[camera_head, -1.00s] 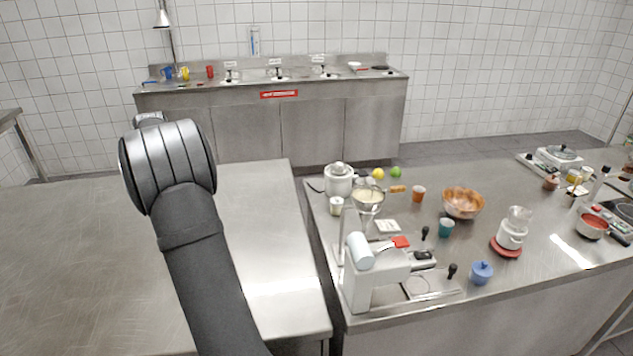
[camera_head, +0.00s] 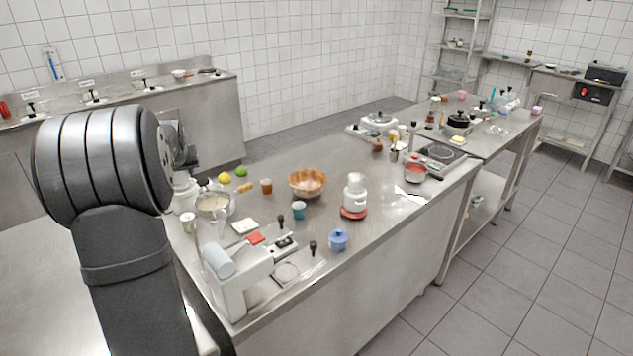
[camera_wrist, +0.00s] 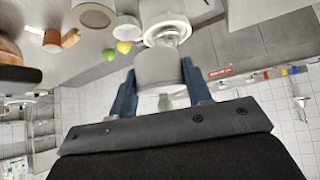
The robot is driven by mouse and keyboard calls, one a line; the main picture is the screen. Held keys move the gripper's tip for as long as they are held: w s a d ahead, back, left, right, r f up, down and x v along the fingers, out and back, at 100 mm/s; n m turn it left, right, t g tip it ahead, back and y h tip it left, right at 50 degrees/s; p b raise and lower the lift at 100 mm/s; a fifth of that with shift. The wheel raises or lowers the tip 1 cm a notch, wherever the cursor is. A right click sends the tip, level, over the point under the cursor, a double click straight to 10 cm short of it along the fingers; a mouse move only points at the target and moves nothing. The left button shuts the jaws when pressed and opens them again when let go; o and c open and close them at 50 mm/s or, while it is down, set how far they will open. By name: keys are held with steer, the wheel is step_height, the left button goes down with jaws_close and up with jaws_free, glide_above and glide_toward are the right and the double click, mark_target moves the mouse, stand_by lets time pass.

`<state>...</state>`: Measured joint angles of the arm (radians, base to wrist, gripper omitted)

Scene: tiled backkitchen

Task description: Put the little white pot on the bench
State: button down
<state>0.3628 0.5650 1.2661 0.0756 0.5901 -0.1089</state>
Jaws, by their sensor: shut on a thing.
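My gripper (camera_wrist: 159,66) shows in the wrist view with its two blue fingers shut on the little white pot (camera_wrist: 161,76), a pale cylinder held between them. In the head view my arm hides the fingers and the pot. A steel bench (camera_head: 350,155) with many things on it runs through the middle of the head view. A second, bare steel bench top (camera_head: 40,285) lies at the lower left, partly behind my arm. I cannot tell how high the pot is above any surface.
The middle bench carries a white machine (camera_head: 232,280), a copper bowl (camera_head: 307,184), a teal cup (camera_head: 299,211), a blue pot (camera_head: 338,240) and a white appliance on a red base (camera_head: 354,195). Bare steel lies between the copper bowl and the red pan (camera_head: 415,172).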

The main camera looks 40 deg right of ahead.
steer(key=s+d+m+g+h, duration=0.1)
steer(key=s+d+m+h, duration=0.25)
steer(key=s+d, duration=1.4)
steer(key=s+d+m+g+h, duration=0.1)
steer(key=s+d+m, duration=0.1)
steer(key=s+d, duration=0.6)
steer(key=s+d+m+g, duration=0.1)
steer(key=s+d+m, duration=0.25)
steer(key=s, duration=0.75)
steer(key=shift+n, duration=0.4)
steer(key=w+f, duration=0.3)
steer(key=f, duration=0.1)
steer(key=w+a+f, duration=0.1)
steer(key=w+f, duration=0.7)
steer(key=f, duration=0.1)
steer(key=shift+a, duration=0.25)
steer(key=shift+f, duration=2)
steer(key=shift+f, duration=0.1)
steer(key=c, duration=0.7)
jaws_free()
steer(key=shift+f, duration=0.1)
